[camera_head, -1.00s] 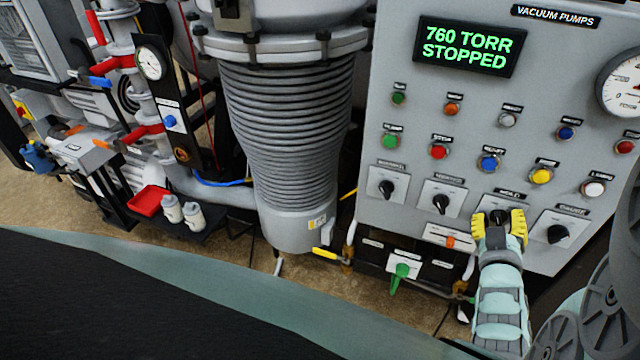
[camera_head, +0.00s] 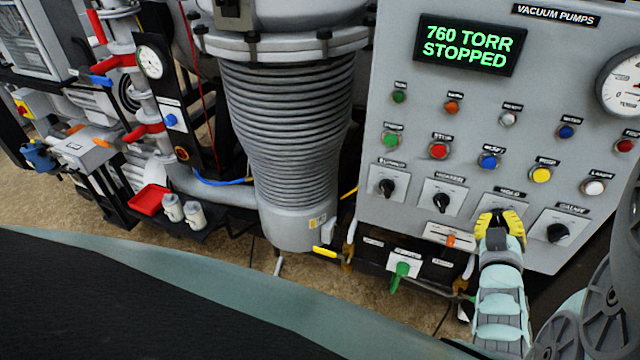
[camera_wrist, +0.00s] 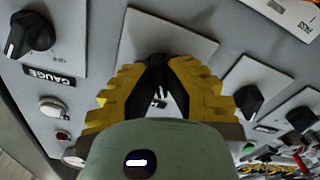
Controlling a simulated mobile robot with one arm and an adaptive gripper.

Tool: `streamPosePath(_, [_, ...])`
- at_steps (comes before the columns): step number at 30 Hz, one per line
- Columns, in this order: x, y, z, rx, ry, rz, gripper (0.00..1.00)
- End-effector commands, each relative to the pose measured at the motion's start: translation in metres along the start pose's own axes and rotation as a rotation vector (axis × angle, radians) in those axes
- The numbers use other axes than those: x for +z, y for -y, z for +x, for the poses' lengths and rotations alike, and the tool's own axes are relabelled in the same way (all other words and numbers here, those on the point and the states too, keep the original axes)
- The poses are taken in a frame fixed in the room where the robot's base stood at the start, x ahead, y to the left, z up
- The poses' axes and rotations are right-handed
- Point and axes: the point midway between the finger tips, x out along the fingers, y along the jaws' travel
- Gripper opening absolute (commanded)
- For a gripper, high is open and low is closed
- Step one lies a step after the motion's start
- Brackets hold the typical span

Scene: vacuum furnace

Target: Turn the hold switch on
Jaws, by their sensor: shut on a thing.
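The hold switch is a black rotary knob on a light square plate (camera_head: 484,208) in the lower row of the grey pump panel, under a label reading HOLD. My gripper (camera_head: 499,220) has yellow fingers and is at this knob, covering most of it in the head view. In the wrist view my gripper (camera_wrist: 157,85) has both fingers closed in on the dark knob (camera_wrist: 155,60), whose top edge shows between the fingertips. Which way the knob points is hidden by the fingers.
Neighbouring knobs sit close on both sides: one on the left (camera_head: 441,202) and the gauge knob (camera_head: 557,232) on the right. Coloured buttons, including a yellow one (camera_head: 541,175), sit above. A display (camera_head: 469,46) reads 760 TORR STOPPED. A green-handled valve (camera_head: 400,272) is below.

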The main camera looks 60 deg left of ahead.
Motion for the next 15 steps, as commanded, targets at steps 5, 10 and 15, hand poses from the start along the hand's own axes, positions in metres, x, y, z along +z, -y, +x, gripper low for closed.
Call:
streamPosePath(5, [-0.0016,0.0002,0.0008,-0.002,-0.002,0.037,0.00])
streamPosePath(10, [-0.0016,0.0002,0.0010,-0.003,0.000,0.129,0.00])
streamPosePath(15, [-0.0023,-0.0001,0.0013,-0.003,0.000,0.266,0.00])
